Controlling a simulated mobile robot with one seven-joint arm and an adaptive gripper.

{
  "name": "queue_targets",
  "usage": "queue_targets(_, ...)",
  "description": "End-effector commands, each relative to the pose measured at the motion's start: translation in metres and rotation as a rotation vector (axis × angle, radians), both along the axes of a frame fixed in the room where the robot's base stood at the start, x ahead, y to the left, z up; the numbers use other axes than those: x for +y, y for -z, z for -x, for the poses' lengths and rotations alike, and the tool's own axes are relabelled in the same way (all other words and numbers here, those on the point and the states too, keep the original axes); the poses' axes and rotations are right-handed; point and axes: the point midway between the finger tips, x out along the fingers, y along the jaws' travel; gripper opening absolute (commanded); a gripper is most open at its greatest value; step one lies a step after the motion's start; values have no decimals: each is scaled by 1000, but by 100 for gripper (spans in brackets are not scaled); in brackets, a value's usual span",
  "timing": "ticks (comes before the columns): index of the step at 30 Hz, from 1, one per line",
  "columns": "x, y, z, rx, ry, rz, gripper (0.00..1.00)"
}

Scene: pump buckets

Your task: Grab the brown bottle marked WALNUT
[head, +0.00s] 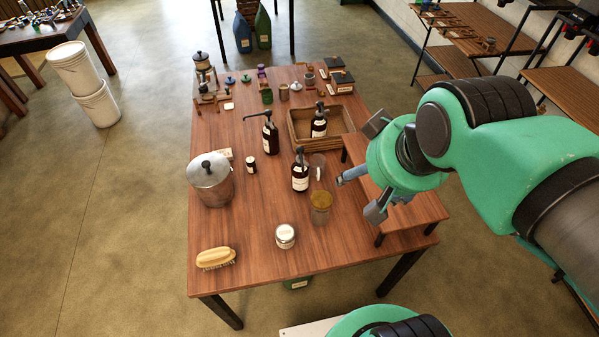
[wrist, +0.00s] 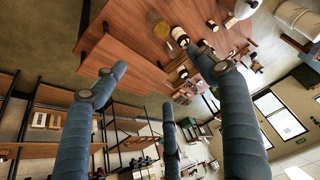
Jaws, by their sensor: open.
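Three brown pump bottles with white labels stand upright on the wooden table (head: 225,240). One bottle (head: 300,175) is near the table's middle, closest to my gripper. Another bottle (head: 270,135) stands farther back to its left. The label words are too small to read, so I cannot tell which says WALNUT. My gripper (head: 362,175) is open and empty, to the right of the nearest bottle and apart from it. In the wrist view, its blue-grey fingers (wrist: 165,85) are spread wide.
A low wooden riser (head: 405,213) is at the right.

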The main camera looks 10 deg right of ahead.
Motion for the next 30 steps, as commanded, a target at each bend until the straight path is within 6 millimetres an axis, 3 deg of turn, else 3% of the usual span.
queue_targets(3, 0, 0, 0, 0, 0, 0, 76)
queue_targets(17, 1, -2, -9, 11, -1, 0, 76)
queue_targets(23, 2, -5, -37, 47, -5, -1, 76)
queue_targets(30, 7, -1, -94, 115, -11, -2, 76)
